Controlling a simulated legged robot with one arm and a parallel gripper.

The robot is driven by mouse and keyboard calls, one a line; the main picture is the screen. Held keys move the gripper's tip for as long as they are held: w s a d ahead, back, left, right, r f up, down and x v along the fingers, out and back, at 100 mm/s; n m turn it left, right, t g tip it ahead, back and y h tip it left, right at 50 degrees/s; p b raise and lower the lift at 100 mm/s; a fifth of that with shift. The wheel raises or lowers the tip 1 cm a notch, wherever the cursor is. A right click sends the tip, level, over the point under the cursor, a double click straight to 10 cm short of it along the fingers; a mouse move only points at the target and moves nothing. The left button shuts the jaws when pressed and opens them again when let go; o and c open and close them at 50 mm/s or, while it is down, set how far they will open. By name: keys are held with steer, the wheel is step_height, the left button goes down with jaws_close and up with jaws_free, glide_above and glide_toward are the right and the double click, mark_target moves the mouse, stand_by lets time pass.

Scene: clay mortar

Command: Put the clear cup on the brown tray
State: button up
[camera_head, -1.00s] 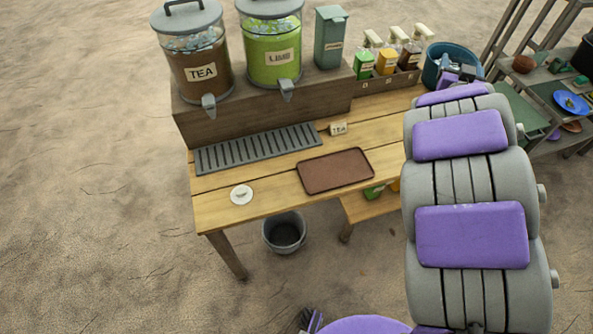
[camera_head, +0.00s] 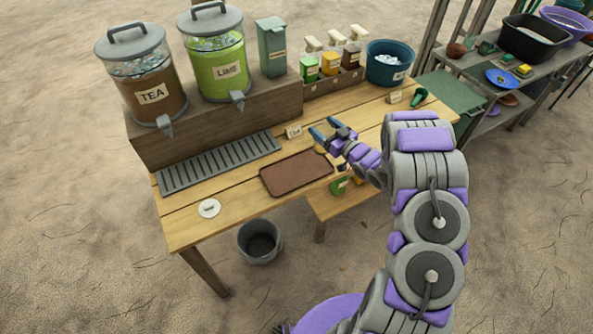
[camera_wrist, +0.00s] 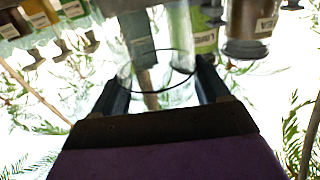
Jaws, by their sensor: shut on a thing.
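The brown tray (camera_head: 297,175) lies flat and empty on the wooden table, near its front edge. My gripper (camera_head: 326,130) is above the table, by the tray's far right corner in the picture. In the wrist view my gripper (camera_wrist: 162,92) is shut on the clear cup (camera_wrist: 158,62), whose see-through wall and dark rim show between the two fingers. In the head view the cup cannot be made out, so its height above the table is hard to tell.
The tea dispenser (camera_head: 152,95) and lime dispenser (camera_head: 222,70) stand on a raised wooden block behind a grey drip grate (camera_head: 220,163). A white disc (camera_head: 209,208) lies left of the tray. A blue tub (camera_head: 389,65) stands at the table's back right.

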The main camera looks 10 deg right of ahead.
steer(key=s+d+f+n+g+y, duration=0.2)
steer(key=s+f+y, duration=0.1)
steer(key=s+f, duration=0.55)
steer(key=w+a+f+b, duration=0.3)
steer(key=w+a, duration=0.7)
steer(key=a, duration=0.1)
steer(key=shift+f+b, duration=0.15)
steer(key=shift+b, duration=0.15)
steer(key=o, duration=1.5)
steer(key=shift+c, duration=0.2)
steer(key=shift+s+d, duration=0.1)
steer(key=shift+d, duration=0.05)
